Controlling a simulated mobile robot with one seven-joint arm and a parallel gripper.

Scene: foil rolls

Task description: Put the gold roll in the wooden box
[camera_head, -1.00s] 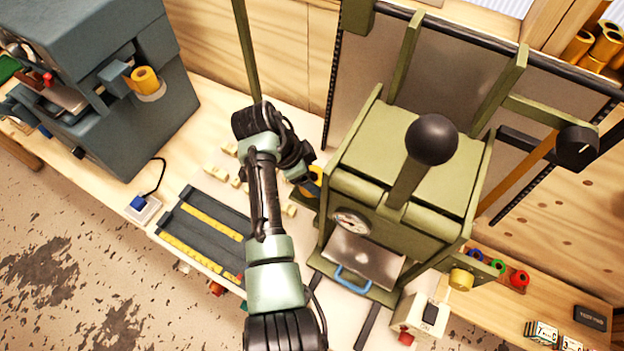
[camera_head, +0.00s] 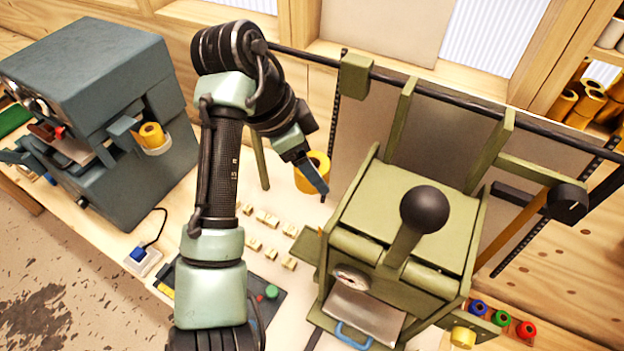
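A gold roll (camera_head: 321,160) is at the end of my arm, left of the green press and above or in front of the back of the bench. My gripper (camera_head: 313,178) has a blue finger against the roll's near side. The other finger is hidden, but the roll appears held. A wooden compartment (camera_head: 545,88) at the right back holds several gold rolls (camera_head: 590,103). I cannot tell whether it is the wooden box of the task. Another gold roll (camera_head: 152,135) sits in a holder on the grey machine.
The green press (camera_head: 405,225) with a black ball lever (camera_head: 425,210) stands right of my arm. A dark rail (camera_head: 400,78) runs behind it. The grey machine (camera_head: 110,110) stands at left. Several small pale blocks (camera_head: 268,218) lie on the bench between.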

